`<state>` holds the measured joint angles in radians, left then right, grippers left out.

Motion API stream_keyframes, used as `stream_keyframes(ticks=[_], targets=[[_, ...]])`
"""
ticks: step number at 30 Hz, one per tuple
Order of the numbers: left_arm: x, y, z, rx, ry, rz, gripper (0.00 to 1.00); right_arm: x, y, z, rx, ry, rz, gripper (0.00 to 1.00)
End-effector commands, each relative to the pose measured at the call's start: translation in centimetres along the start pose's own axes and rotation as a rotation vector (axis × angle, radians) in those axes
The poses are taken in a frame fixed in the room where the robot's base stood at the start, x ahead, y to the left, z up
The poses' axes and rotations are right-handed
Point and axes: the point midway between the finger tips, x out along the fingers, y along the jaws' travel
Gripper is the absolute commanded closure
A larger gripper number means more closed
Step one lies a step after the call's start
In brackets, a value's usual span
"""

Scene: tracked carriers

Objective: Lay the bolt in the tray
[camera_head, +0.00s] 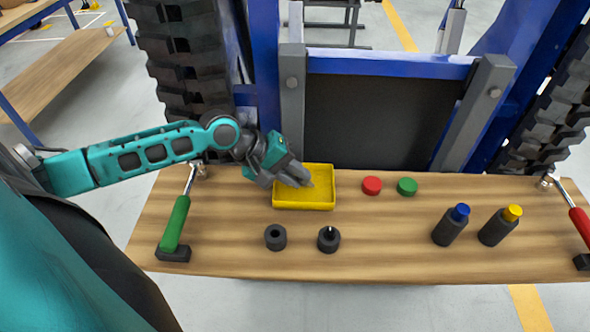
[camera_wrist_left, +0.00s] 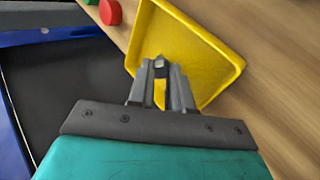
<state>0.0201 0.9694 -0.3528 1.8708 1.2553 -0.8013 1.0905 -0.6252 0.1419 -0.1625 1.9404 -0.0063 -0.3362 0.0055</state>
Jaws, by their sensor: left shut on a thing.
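The yellow tray (camera_head: 303,206) lies at the back of the wooden bench, left of the middle. It also shows in the left wrist view (camera_wrist_left: 215,50). My left gripper (camera_head: 304,181) is over the tray, fingers pointing into it. In the left wrist view my left gripper (camera_wrist_left: 161,66) has its fingers close together around a small dark piece, the bolt (camera_wrist_left: 160,71). The fingers hide most of the bolt, and I cannot tell whether it touches the tray floor. My right gripper is not in view.
Two black round sockets (camera_head: 275,237) (camera_head: 328,240) stand in front of the tray. A red disc (camera_head: 371,185) and a green disc (camera_head: 407,187) lie right of it. Blue-topped (camera_head: 451,225) and yellow-topped (camera_head: 500,226) cylinders stand farther right. A green-handled lever (camera_head: 175,225) is at left.

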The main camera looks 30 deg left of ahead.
Motion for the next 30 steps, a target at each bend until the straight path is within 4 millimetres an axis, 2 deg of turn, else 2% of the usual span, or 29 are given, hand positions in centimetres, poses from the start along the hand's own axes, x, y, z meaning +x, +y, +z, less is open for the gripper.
stream_keyframes(ticks=[8,9,18,26,30], targets=[[0.1,-0.1,0.0,0.000,0.000,0.000,1.00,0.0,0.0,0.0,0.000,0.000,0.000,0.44],[0.1,-0.1,0.0,0.000,0.000,0.000,0.80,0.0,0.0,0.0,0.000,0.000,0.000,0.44],[0.1,-0.1,0.0,0.000,0.000,0.000,0.51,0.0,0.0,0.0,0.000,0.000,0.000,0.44],[0.0,-0.1,0.0,0.000,0.000,-0.001,0.51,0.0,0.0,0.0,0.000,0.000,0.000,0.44],[-1.1,-0.1,0.0,-0.001,0.000,-0.003,0.51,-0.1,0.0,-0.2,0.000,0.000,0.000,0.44]])
